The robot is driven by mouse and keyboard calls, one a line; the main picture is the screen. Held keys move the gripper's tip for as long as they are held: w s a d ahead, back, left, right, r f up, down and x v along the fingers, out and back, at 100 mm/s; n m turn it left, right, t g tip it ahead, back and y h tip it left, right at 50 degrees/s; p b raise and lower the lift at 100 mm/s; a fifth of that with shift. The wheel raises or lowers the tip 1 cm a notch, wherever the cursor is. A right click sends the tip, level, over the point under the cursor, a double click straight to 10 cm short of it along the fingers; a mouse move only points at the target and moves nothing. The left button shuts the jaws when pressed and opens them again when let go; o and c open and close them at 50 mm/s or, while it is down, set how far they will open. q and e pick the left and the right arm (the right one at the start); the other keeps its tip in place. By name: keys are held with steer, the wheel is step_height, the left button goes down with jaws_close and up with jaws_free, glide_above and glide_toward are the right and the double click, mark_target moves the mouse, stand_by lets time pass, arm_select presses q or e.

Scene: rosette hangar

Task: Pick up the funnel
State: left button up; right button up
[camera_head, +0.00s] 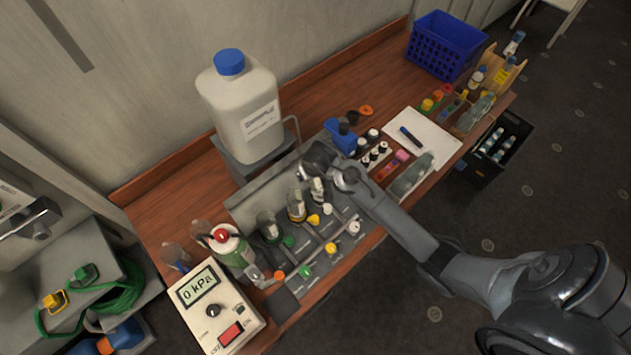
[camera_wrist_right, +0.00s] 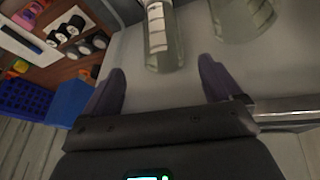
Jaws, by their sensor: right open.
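I cannot pick out a funnel for certain in either view. My right gripper (camera_head: 322,160) is over the back of the grey bottle rack (camera_head: 243,212), and its own arm partly hides what lies under it. In the right wrist view, my right gripper (camera_wrist_right: 160,88) has its two dark fingers spread wide. A clear glass vial with a pale label (camera_wrist_right: 160,38) shows beyond and between the fingertips, with no visible contact. A second clear vessel (camera_wrist_right: 243,18) is to its right. My left gripper does not show in the head view.
A large white jug with a blue cap (camera_head: 246,108) stands behind the rack. A pressure gauge box (camera_head: 210,312) is at the front left. A blue crate (camera_head: 441,46) and a white board (camera_head: 435,152) are to the right. Several small bottles and caps crowd the wooden bench (camera_head: 155,222).

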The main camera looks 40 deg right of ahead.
mark_target(314, 180)
steer(key=shift+p+x, duration=0.35)
steer(key=shift+x, duration=2.95)
steer(key=shift+w+a, duration=0.1)
steer(key=shift+a, duration=0.1)
steer(key=c, duration=1.5)
